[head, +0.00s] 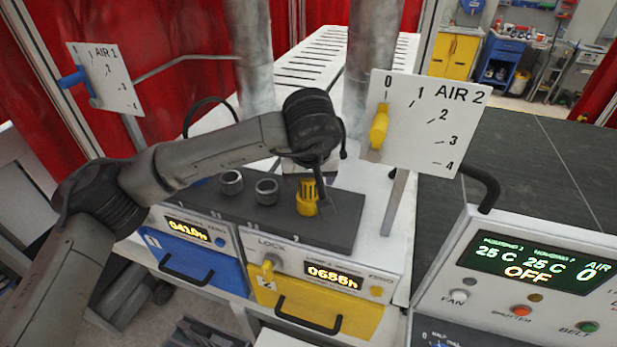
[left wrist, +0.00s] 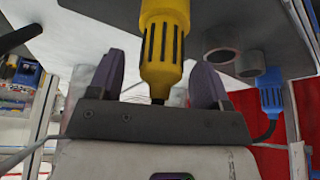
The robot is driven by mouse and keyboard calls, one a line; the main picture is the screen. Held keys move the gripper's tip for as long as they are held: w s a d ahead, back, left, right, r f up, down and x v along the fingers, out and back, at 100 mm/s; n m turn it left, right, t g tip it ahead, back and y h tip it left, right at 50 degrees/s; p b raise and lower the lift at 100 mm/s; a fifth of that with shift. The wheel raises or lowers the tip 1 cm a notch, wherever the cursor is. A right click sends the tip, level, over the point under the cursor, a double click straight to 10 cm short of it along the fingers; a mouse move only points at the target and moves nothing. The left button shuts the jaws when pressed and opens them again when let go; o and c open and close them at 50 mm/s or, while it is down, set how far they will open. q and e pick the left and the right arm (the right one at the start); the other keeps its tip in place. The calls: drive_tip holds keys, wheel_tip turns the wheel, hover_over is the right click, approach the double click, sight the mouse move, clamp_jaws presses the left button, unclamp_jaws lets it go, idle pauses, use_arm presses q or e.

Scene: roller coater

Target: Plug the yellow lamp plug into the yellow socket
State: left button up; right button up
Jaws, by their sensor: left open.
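The yellow lamp plug (head: 307,197) stands upright at the right part of the dark grey panel (head: 345,222), above the yellow drawer unit. In the left wrist view the yellow plug (left wrist: 164,45) lies between the two fingers, with its dark cable end toward the palm. My left gripper (head: 318,190) is over the plug; in the left wrist view its fingers (left wrist: 157,80) are open, with gaps on both sides. No separate yellow socket shows; whatever is under the plug is hidden, so I cannot tell whether it is seated. My right gripper is not in view.
Two grey round sockets (head: 231,182) (head: 266,191) stand left of the plug on the panel. A blue plug (left wrist: 270,98) shows in the left wrist view. The AIR 2 board (head: 425,120) with a yellow lever stands close on the right. A control box (head: 540,262) is at lower right.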

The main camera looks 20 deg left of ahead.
use_arm(q)
drive_tip(key=b+v, duration=0.2)
drive_tip(key=v, duration=1)
drive_tip(key=shift+r, duration=0.25)
drive_tip(key=shift+s+d+r, duration=0.1)
wheel_tip(320, 180, up, 10)
drive_tip(key=p, duration=0.9)
